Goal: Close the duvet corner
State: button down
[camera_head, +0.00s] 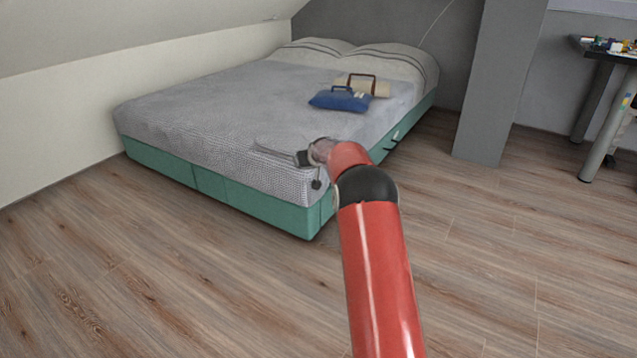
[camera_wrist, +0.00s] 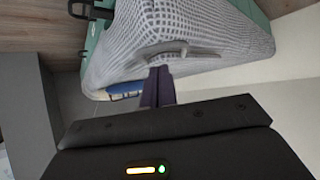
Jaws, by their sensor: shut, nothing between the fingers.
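The duvet (camera_head: 215,105) is a grey checked cover on the bed. Its near corner (camera_head: 280,150) shows a thin fold line just left of my gripper. In the wrist view the checked duvet (camera_wrist: 150,25) fills the upper middle, with a curved grey lip (camera_wrist: 185,50) standing out from it. My gripper (camera_wrist: 158,72) has its dark fingers together, empty, with the tips close to the lip; whether they touch it I cannot tell. In the head view my gripper (camera_head: 303,158) is over the bed's near corner, partly hidden by my red arm.
A grey pillar (camera_head: 490,90) and a desk (camera_head: 600,55) stand right. The front floor is clear.

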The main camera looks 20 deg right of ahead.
jog(key=s+f, duration=0.5)
jog(key=s, duration=0.2)
jog(key=s+a+r+n+g+p, duration=0.1)
jog(key=s+a+r+p, duration=0.1)
jog(key=s+a+r, duration=0.35)
jog(key=s+a+r+g+y+p, duration=0.1)
jog(key=s+a+r+p, duration=0.1)
jog(key=s+r, duration=0.65)
jog(key=s+a+r+n+p, duration=0.1)
jog(key=s+a+r, duration=0.3)
jog(key=s+r, duration=0.35)
jog(key=s+a+r+g+p, duration=0.1)
jog(key=s+a+r+p, duration=0.1)
jog(key=s, duration=1.3)
jog(key=s+a+r+g+p, duration=0.2)
jog(key=s+p, duration=0.1)
jog(key=s, duration=1.2)
jog(key=shift+a+r+m+p, duration=0.2)
jog(key=shift+a+m+p, duration=0.1)
jog(key=shift+w, duration=0.2)
